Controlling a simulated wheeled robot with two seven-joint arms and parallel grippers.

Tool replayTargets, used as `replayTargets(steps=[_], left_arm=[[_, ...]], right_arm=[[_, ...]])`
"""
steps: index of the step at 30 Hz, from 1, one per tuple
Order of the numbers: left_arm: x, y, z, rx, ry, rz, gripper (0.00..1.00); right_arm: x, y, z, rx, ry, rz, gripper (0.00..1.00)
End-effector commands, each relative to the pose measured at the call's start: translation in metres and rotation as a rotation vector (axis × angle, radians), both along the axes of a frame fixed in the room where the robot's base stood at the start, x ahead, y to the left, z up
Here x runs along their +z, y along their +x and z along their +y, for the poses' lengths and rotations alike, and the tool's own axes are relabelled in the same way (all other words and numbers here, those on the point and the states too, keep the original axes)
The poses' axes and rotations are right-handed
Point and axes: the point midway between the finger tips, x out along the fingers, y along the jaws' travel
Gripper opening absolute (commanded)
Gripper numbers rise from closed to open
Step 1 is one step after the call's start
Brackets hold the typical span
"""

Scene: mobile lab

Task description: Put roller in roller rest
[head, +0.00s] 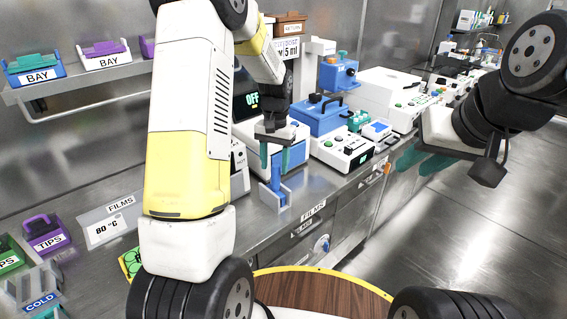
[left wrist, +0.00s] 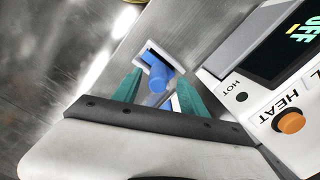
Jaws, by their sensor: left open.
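A blue upright piece (head: 275,182) stands on the steel bench near its front edge, with a blue block at its foot. It looks like the roller in its rest, but I cannot tell the two parts apart. In the left wrist view a blue cylinder (left wrist: 158,78) rises from a pale-edged holder (left wrist: 152,52). My left gripper (head: 274,168) is open above the bench, its teal fingers on either side of the blue piece's top. In the left wrist view the gripper (left wrist: 158,88) shows the cylinder between its fingers; contact is unclear. My right gripper (head: 420,162) hangs over the aisle, apparently empty.
A heater display unit (left wrist: 290,80) stands close beside the blue piece. Blue and white devices (head: 340,145) line the bench behind. A films box (head: 108,225) and tips boxes (head: 47,235) are at left. The floor (head: 450,230) at right is clear.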

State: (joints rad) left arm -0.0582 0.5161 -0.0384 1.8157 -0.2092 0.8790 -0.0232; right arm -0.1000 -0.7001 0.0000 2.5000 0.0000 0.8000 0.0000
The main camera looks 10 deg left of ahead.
Motion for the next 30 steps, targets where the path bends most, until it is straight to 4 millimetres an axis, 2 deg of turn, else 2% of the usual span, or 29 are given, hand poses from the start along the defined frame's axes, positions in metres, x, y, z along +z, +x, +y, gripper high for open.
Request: replayTargets(steps=[1,6,10,14,17,20,23,27,30], left_arm=[[0.013,0.002,-0.001,0.0,-0.001,-0.005,0.5],[0.05,0.004,-0.002,-0.001,-0.001,-0.005,0.5],[0.07,0.005,-0.002,-0.001,0.0,-0.003,0.5],[0.081,0.004,-0.002,-0.001,0.0,-0.002,0.5],[0.093,-0.001,-0.002,0.003,-0.006,-0.017,0.5],[0.117,-0.017,-0.002,0.015,-0.026,-0.065,0.5],[0.148,-0.046,-0.003,0.032,-0.057,-0.139,0.5],[0.185,-0.098,-0.006,0.058,-0.108,-0.254,0.5],[0.202,-0.136,-0.009,0.077,-0.143,-0.335,0.5]], right_arm=[[0.0,0.0,0.0,0.0,0.0,0.0,0.3],[0.0,0.0,0.0,0.0,0.0,0.0,0.3],[0.0,0.0,0.0,0.0,0.0,0.0,0.3],[0.0,0.0,0.0,0.0,0.0,0.0,0.3],[0.0,0.0,0.0,0.0,0.0,0.0,0.3],[0.0,0.0,0.0,0.0,0.0,0.0,0.3],[0.0,0.0,0.0,0.0,0.0,0.0,0.3],[0.0,0.0,0.0,0.0,0.0,0.0,0.3],[0.0,0.0,0.0,0.0,0.0,0.0,0.3]])
